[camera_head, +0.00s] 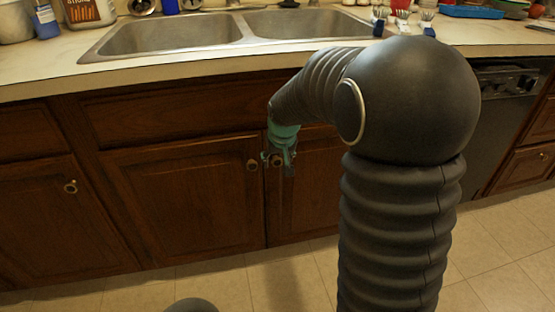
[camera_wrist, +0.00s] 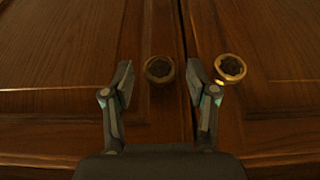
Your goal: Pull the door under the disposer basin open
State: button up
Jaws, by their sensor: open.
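Two wooden doors meet below the double sink: the left door (camera_head: 185,200) with its knob (camera_head: 252,165), and the right door (camera_head: 315,195), partly hidden by my arm. Both are shut. My gripper (camera_head: 283,157) is in front of the right door's knob (camera_head: 277,161). The wrist view looks upside down, with that dark knob (camera_wrist: 158,69) between the spread fingers of my gripper (camera_wrist: 161,78). The brighter left-door knob (camera_wrist: 230,67) is outside them. Contact with the knob cannot be told. The left basin (camera_head: 175,35) and right basin (camera_head: 300,24) show; no disposer is visible.
Another cabinet door (camera_head: 60,225) is at the far left. A dark dishwasher (camera_head: 505,115) is right of my arm. Brushes (camera_head: 380,20), jars and bottles (camera_head: 90,12) stand on the counter (camera_head: 40,68). The tiled floor (camera_head: 225,285) before the doors looks clear.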

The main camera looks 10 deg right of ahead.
jog(key=shift+w+f, duration=0.1)
jog(key=shift+f, duration=0.1)
grip_shut()
